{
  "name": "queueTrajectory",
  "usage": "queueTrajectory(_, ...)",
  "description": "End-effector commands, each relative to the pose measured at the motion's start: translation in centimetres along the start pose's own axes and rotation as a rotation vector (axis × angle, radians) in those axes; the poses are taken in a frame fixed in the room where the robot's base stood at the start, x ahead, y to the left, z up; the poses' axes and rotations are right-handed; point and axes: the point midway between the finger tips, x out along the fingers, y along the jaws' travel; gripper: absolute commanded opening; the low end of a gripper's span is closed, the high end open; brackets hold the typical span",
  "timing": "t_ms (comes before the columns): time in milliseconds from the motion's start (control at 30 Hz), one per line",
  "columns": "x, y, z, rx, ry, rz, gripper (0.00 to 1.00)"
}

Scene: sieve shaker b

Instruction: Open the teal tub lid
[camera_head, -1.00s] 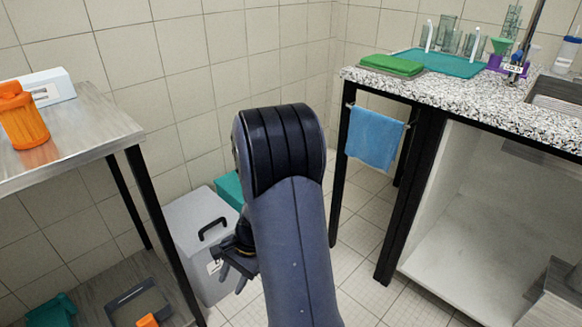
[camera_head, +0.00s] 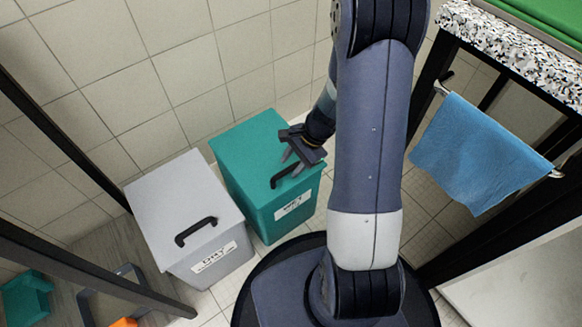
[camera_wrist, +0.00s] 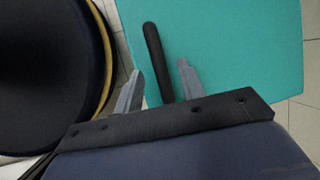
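The teal tub (camera_head: 255,207) stands on the floor against the tiled wall, with a label on its front. Its flat teal lid (camera_head: 245,150) is shut and has a black bar handle (camera_head: 285,178) near the front edge. My gripper (camera_head: 295,162) is just above the lid, by the handle. In the wrist view my gripper (camera_wrist: 158,82) is open, its two grey fingers apart. The black handle (camera_wrist: 156,55) shows between and beyond the fingers, over the teal lid (camera_wrist: 230,50). I cannot tell whether a finger touches the handle.
A grey tub (camera_head: 185,215) with a black handle stands close on the left of the teal one. A counter with a blue towel (camera_head: 475,155) on its rail is on the right. A dark table leg (camera_head: 60,135) stands at the left.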

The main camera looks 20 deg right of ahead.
Motion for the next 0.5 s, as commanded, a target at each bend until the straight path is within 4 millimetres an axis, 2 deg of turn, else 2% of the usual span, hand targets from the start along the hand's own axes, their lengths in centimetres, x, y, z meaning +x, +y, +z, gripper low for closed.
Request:
queueTrajectory(33,0.78,0.07,-0.03,-0.001,-0.001,0.002,0.38)
queueTrajectory(133,1.3,0.03,-0.04,-0.001,0.001,0.001,0.38)
queueTrajectory(433,1.42,-0.01,0.0,0.0,0.001,0.0,0.38)
queueTrajectory(500,1.41,-0.01,0.0,0.0,0.001,0.0,0.34)
